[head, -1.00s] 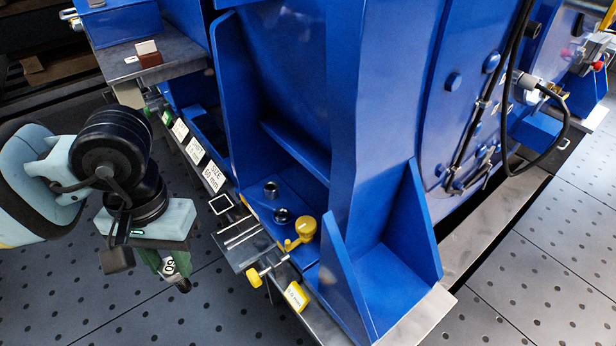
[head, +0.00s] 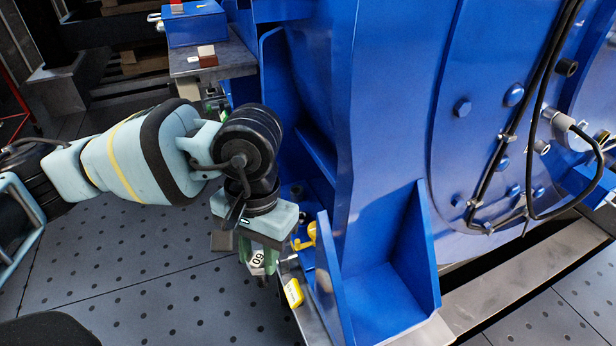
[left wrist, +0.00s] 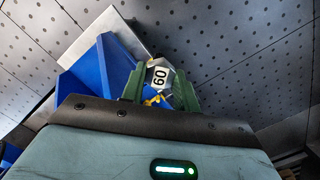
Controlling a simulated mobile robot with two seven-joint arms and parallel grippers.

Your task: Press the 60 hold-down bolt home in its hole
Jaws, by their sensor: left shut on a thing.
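The 60 hold-down bolt, with a white "60" label on its head (head: 258,259), is in my left gripper (head: 260,250). The bolt's dark lower end hangs below the fingers. In the left wrist view the label (left wrist: 159,77) sits between the green fingertips of the left gripper (left wrist: 160,92). The gripper is beside the blue motor foot (head: 385,300), at its left edge in the head view. The bolt's hole is hidden behind the gripper and arm. I cannot tell whether the bolt touches anything. My right gripper is not in view.
A yellow knobbed part (head: 308,236) stands on the foot close to the gripper. A yellow tag (head: 293,293) is on the edge below it. Tall blue gusset plates (head: 420,245) rise at right. A metal bench (head: 225,62) stands behind. Perforated floor lies open at left.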

